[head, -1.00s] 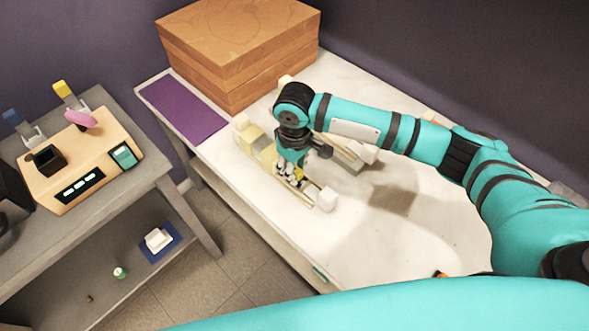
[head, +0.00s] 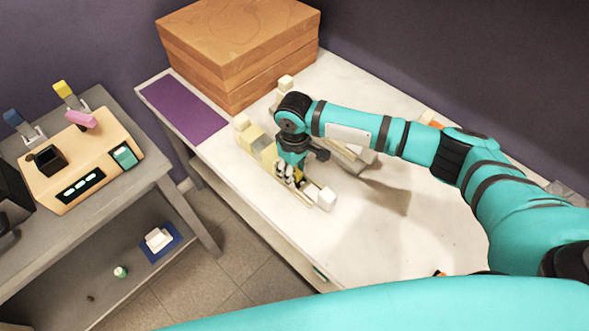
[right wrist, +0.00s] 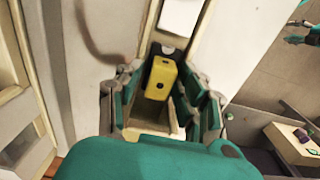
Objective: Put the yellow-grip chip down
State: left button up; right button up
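The yellow-grip chip (right wrist: 161,78) shows in the right wrist view as a yellow block with a dark hole, lying in a cream channel between my fingers. My right gripper (right wrist: 163,104) has its fingers spread on both sides of it, with a gap visible on each side. In the head view my right gripper (head: 288,178) points down at the front cream rack (head: 308,190), and only a little yellow shows beside its fingers. The chip's lower part is hidden. My left gripper is not in view.
A purple mat (head: 186,110) lies at the left, before stacked wooden boxes (head: 240,50). A tan console (head: 82,160) sits on the grey table. The white tabletop's right part is mostly clear.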

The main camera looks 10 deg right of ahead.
jog(key=shift+o, duration=0.3)
jog(key=shift+r, duration=0.1)
notch_tip(320, 180, up, 12)
dwell(0.4)
